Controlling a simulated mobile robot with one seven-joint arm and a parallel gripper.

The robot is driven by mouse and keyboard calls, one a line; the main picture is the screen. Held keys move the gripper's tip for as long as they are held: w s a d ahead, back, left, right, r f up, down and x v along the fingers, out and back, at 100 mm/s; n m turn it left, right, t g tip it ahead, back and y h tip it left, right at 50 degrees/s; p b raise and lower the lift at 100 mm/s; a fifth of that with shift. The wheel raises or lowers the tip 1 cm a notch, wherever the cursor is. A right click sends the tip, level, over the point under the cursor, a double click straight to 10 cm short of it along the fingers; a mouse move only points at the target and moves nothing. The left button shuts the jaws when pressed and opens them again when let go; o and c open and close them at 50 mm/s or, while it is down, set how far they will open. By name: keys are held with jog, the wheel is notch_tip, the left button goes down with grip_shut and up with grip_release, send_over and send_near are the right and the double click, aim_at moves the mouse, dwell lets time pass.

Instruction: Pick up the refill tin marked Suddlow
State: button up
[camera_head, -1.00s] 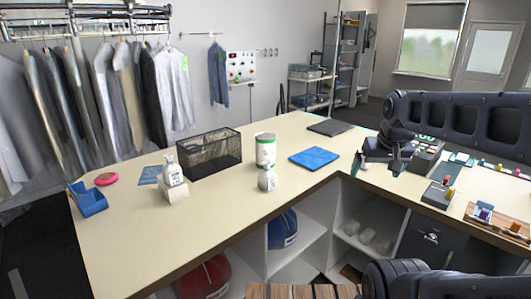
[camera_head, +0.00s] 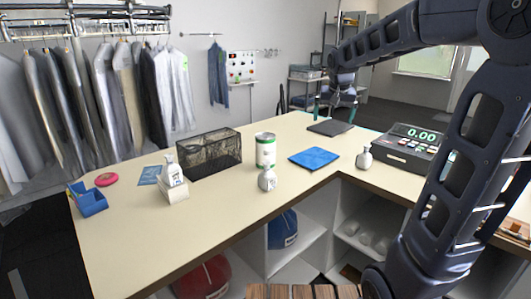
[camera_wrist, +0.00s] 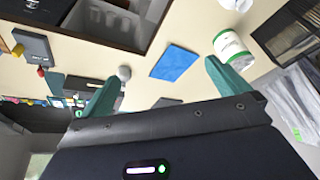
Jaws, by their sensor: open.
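A white tin with green bands (camera_head: 265,150) stands upright on the counter, right of the black mesh basket; its lettering is too small to read. It also shows in the wrist view (camera_wrist: 230,46), at the upper right, just beyond one fingertip. My gripper (camera_head: 335,107) is raised above the far part of the counter, to the right of the tin and apart from it. Its teal fingers are spread with nothing between them in the wrist view (camera_wrist: 162,88).

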jog(key=w+a+f, duration=0.1)
jog(key=w+a, duration=0.4)
jog(key=w, duration=0.3)
jog(key=m, duration=0.1)
send_near(265, 136)
jog(key=shift+w+a+f+h, duration=0.15)
jog(key=shift+w+f+h, duration=0.1)
jog(key=shift+f, duration=0.25)
jog(key=shift+w+a+f+h, duration=0.15)
jog(key=shift+w+f, duration=0.1)
jog(key=shift+f, duration=0.2)
jog(key=shift+w+f, duration=0.2)
jog(key=shift+f, duration=0.25)
jog(key=x, duration=1)
jog(key=shift+d, duration=0.1)
jog(key=shift+c, duration=0.4)
jog(key=c, duration=1.4)
jog(key=shift+r, duration=0.15)
jog(key=shift+c, duration=1.2)
